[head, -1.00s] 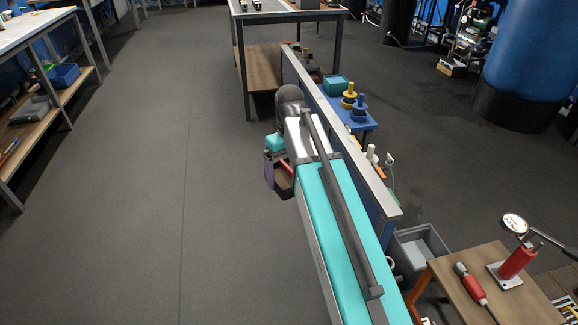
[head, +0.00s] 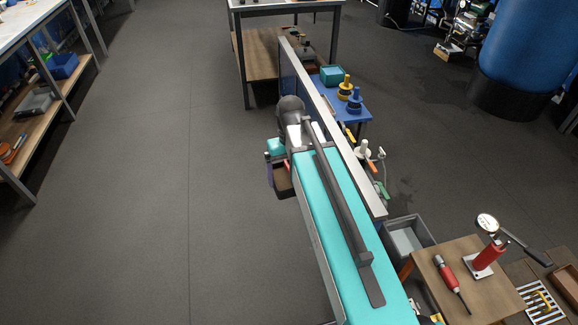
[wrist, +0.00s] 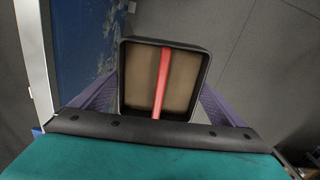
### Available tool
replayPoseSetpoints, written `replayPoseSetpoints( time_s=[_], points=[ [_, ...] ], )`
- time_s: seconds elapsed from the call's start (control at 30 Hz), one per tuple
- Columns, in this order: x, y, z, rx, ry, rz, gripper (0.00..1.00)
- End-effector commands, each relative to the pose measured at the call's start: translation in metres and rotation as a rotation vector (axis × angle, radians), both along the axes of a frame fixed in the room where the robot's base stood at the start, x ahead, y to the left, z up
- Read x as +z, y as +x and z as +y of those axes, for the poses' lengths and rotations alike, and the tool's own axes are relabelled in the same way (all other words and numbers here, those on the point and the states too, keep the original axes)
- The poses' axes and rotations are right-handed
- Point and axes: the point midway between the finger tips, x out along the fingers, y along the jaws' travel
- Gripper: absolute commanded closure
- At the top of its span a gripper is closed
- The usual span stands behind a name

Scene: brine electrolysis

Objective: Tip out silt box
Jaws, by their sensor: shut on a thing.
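The silt box (wrist: 144,80) is a black-rimmed box with a red bar across its top and flat brown silt inside, seen from above in the wrist view. My gripper's purple fingers stand on either side of it, and the gripper is shut on the box. In the head view, the dark box (head: 283,181) hangs at the end of my teal arm, off the floor, left of the low partition. My arm hides part of it and most of my gripper (head: 270,172). Whether the fingers press on the bar or the walls is hidden.
A low partition (head: 335,130) runs close along my arm's right side. Beyond it are a blue table (head: 361,110) and a grey open bin (head: 407,236). A wooden table (head: 470,300) holds a red press. The floor at left is wide and clear.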

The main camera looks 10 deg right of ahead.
Motion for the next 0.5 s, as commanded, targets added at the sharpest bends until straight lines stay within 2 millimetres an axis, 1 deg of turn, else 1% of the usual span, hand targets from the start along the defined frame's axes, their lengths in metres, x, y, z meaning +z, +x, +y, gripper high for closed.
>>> replayPoseSetpoints(
  time_s=[0.03,0.2,0.5],
  points=[
    [0.010,-0.004,0.000,-0.011,0.000,0.002,0.33],
    [0.021,-0.010,0.000,-0.049,0.000,0.001,0.33],
    [0.029,-0.018,0.000,-0.093,0.000,0.000,0.33]
  ],
)
